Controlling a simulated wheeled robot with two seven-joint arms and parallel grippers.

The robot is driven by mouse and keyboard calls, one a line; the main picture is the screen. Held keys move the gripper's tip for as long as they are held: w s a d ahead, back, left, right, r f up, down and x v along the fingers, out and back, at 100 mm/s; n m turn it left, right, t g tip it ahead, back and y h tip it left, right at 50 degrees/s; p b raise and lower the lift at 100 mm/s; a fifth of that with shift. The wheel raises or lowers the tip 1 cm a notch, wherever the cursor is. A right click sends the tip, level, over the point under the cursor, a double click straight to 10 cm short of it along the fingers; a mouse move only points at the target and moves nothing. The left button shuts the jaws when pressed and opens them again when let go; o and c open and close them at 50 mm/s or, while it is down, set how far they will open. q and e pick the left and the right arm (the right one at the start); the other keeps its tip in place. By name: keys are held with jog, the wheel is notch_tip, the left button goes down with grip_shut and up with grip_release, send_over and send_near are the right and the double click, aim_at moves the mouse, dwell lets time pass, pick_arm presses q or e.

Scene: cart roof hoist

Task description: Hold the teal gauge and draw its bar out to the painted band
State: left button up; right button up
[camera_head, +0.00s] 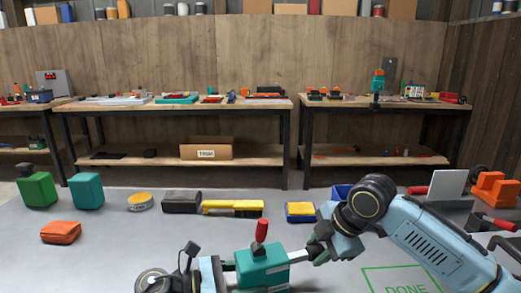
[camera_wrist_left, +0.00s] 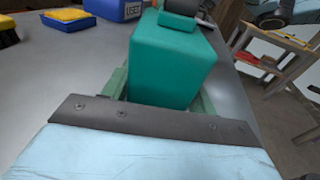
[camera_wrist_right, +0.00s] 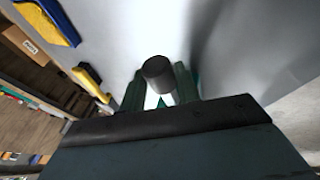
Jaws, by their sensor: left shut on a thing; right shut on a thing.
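The teal gauge (camera_head: 262,268) is a block with a red upright handle (camera_head: 262,229), low in the middle of the head view. A pale bar (camera_head: 298,256) sticks out of its right side. My left gripper (camera_head: 230,266) is shut on the gauge body, which also shows between the green fingers in the left wrist view (camera_wrist_left: 172,70). My right gripper (camera_head: 318,249) is shut at the bar's outer end. In the right wrist view a dark round knob (camera_wrist_right: 158,73) sits between its fingers. I cannot make out a painted band on the bar.
A green outlined DONE area (camera_head: 402,282) lies on the grey table at right, partly behind my right arm. The front-left table is fairly clear.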

jog(key=shift+w+d, duration=0.15)
jog(key=shift+d, duration=0.4)
jog(key=shift+w+d, duration=0.15)
jog(key=shift+d, duration=0.2)
jog(key=o, duration=1)
jog(key=shift+r, duration=0.1)
jog(key=v, duration=0.6)
